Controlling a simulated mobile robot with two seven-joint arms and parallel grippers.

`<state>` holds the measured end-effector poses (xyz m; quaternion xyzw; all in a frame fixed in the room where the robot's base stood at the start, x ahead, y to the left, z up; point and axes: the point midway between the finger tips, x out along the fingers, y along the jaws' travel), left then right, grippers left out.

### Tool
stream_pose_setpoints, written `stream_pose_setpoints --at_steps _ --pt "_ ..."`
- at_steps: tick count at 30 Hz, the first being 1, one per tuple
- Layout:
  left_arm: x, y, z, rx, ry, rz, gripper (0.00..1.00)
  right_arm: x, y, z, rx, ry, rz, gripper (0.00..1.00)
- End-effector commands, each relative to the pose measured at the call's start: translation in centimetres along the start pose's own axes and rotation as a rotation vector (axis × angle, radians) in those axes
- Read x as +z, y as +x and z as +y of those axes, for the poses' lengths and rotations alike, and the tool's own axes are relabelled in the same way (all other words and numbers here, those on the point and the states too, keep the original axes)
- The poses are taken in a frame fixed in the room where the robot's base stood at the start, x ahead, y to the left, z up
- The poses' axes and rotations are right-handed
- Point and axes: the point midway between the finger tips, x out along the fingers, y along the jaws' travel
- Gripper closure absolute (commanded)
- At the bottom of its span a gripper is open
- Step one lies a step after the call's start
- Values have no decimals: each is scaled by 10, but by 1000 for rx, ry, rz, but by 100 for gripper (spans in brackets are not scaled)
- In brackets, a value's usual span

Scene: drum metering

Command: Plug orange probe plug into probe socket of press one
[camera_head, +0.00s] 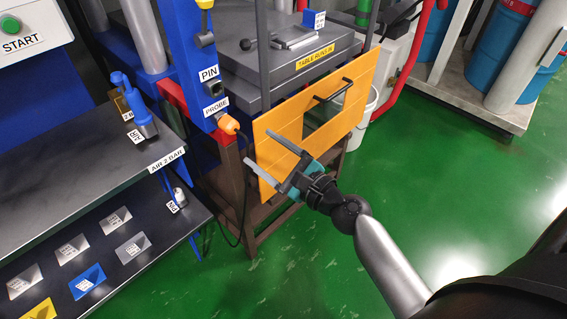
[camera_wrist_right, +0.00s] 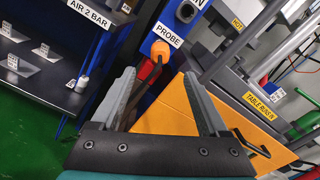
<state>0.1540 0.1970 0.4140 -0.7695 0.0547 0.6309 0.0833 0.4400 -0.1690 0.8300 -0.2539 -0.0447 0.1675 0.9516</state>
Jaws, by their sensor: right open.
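The orange probe plug (camera_head: 228,124) sits at the blue column (camera_head: 191,56), just below the PROBE label (camera_head: 216,106), with a dark cable hanging down from it. The plug covers the probe socket, so I cannot tell how deep it sits. In the right wrist view the plug (camera_wrist_right: 151,71) shows below the PROBE label, between the finger lines and beyond the tips. My right gripper (camera_head: 259,147) is open and empty, to the right of and below the plug, in front of the orange panel. My left gripper is not in view.
The orange panel (camera_head: 359,101) with a black handle stands right behind my right gripper. A PIN socket (camera_head: 212,89) is above the plug. A grey shelf (camera_head: 93,180) with a blue-handled air tool (camera_head: 130,95) lies left. Green floor is free at the lower right.

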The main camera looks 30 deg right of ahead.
Motion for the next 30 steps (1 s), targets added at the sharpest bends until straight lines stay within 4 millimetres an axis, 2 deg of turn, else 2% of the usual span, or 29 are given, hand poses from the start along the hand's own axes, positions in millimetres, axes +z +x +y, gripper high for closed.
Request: stream_pose_setpoints --at_steps 2,6,12,30 --pt "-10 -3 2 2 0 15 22 -2 -15 1 1 2 2 22" --pt "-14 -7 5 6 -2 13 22 -1 -34 1 0 1 2 22" --pt "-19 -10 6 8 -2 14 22 0 -49 0 0 1 0 22" --pt "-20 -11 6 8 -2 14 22 0 -52 0 -1 0 -1 22"
